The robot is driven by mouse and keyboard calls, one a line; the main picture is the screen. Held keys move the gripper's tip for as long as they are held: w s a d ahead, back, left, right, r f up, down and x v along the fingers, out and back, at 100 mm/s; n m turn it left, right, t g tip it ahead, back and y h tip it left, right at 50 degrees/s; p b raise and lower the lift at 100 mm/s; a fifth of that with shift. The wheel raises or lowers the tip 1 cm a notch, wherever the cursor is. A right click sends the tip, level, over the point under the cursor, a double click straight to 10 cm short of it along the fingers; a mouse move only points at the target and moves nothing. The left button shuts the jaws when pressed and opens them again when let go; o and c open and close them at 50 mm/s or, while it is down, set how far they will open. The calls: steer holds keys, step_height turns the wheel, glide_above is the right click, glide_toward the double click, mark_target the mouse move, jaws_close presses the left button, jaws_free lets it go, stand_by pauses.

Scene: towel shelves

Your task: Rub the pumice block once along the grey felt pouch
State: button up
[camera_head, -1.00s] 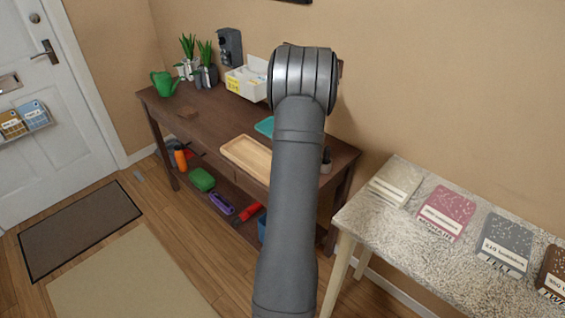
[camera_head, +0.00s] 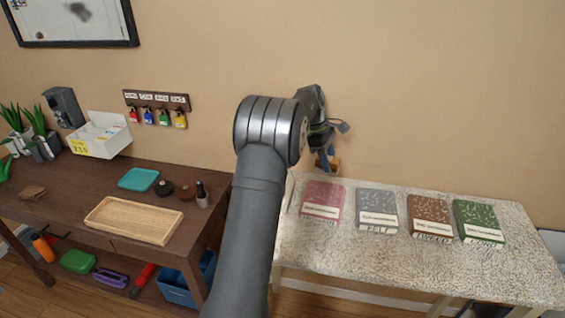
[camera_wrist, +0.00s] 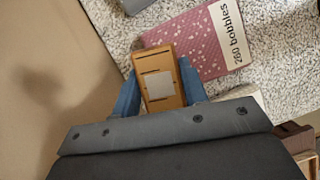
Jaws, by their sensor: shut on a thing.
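My gripper (camera_head: 326,160) is shut on the pumice block (camera_head: 333,165), shown in the wrist view as a tan block (camera_wrist: 166,64) with a pale grey rectangle on its face. The blue fingers grip it from both sides, above the back left of the speckled table. The grey felt pouch (camera_head: 376,206) lies flat on this table, right of the pink pouch and apart from the block. Its front strip carries a pale label.
Brown (camera_head: 430,212) and green (camera_head: 478,218) pouches lie right of the grey one. The speckled table (camera_head: 400,260) is clear in front. A brown shelf unit (camera_head: 70,180) with a wooden tray (camera_head: 133,220) stands left.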

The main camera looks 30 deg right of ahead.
steer(key=s+d+r+n+h, duration=0.1)
steer(key=s+d+n, duration=0.1)
steer(key=s+d, duration=0.9)
steer(key=shift+s+d+r+n, duration=0.2)
steer(key=shift+s+r+n, duration=0.15)
steer(key=shift+s, duration=0.4)
steer(key=shift+f, duration=4.05)
steer(key=shift+s+a+r, duration=0.2)
steer(key=shift+s+a, duration=2.35)
steer(key=shift+s, duration=0.2)
steer(key=shift+c, duration=0.4)
step_height(320, 180, up, 8)
